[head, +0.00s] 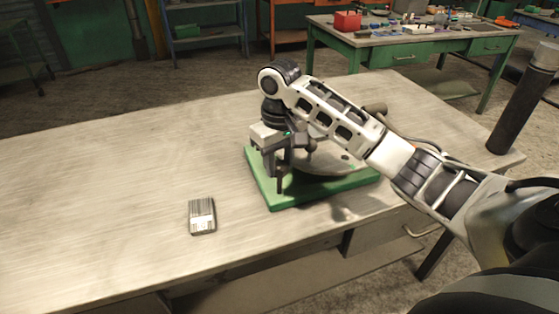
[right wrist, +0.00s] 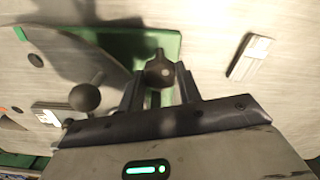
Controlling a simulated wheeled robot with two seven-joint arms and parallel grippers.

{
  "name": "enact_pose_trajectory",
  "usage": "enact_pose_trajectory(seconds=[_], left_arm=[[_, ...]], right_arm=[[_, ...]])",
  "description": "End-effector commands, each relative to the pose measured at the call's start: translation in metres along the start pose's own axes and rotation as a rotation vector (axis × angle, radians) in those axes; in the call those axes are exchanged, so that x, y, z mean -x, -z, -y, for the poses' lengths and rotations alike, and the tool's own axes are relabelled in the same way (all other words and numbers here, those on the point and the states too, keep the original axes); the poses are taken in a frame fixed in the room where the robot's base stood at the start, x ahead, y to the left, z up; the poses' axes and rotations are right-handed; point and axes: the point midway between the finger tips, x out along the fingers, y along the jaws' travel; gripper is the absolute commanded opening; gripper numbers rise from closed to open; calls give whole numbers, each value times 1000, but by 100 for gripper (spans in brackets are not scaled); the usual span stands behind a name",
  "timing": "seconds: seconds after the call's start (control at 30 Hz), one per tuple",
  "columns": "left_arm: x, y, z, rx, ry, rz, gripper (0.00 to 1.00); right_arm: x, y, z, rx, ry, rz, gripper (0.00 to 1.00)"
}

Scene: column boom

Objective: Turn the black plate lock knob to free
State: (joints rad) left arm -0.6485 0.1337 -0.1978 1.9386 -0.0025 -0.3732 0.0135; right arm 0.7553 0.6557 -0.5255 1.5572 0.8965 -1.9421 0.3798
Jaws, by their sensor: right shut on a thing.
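A dark, rounded knob (right wrist: 160,72) with a small pointed tab shows in the right wrist view, above the edge of a green base (right wrist: 150,45). My right gripper (right wrist: 159,88) has one finger on each side of it and is shut on it. In the head view my right gripper (head: 279,172) points down at the front left part of the green base (head: 290,202), and it hides most of the knob there. A grey round plate (head: 340,163) lies on the base, partly behind my arm. The knob's marking cannot be read. My left gripper is not in view.
A dark ball handle (right wrist: 84,97) stands close beside the gripper. A small ribbed block (head: 202,215) lies on the table (head: 120,175) at the front left. A dark cylinder (head: 522,105) stands at the right corner. The table's left side is clear.

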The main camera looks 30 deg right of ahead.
Motion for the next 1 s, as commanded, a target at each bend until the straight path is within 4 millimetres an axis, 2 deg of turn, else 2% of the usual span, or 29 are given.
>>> enact_pose_trajectory(seconds=[0.5,1.0], left_arm=[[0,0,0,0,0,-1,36],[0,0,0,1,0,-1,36]], right_arm=[[1,0,0,398,0,-1,11],[1,0,0,515,-1,-2,11]])
